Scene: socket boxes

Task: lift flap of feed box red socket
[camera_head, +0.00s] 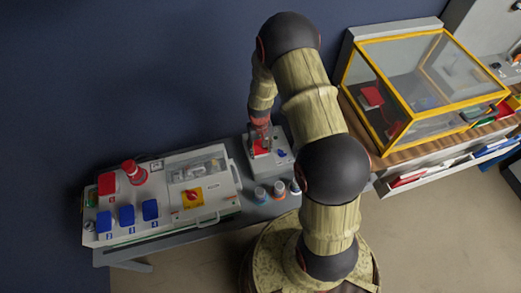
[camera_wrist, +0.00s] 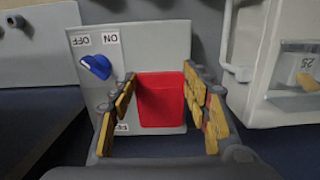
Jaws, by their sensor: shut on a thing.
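The feed box (camera_head: 281,160) is a small light grey box on the right end of the grey bench. In the wrist view its front panel (camera_wrist: 150,45) carries a blue knob (camera_wrist: 96,66) with upside-down ON and OFF labels. The red socket flap (camera_wrist: 161,100) lies between the two yellow-padded fingers of my gripper (camera_wrist: 160,75), which is shut on it. In the head view my gripper (camera_head: 260,132) reaches down onto the feed box, and red shows between its fingers. Whether the flap is raised cannot be told; the socket opening is not visible.
A larger socket box (camera_head: 160,220) with blue and red flaps, a red plug (camera_head: 134,172) and a red switch stands left. Small bottles (camera_head: 262,193) stand just in front of the feed box. A yellow-framed clear case (camera_head: 425,85) stands on the wooden-topped bench at right.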

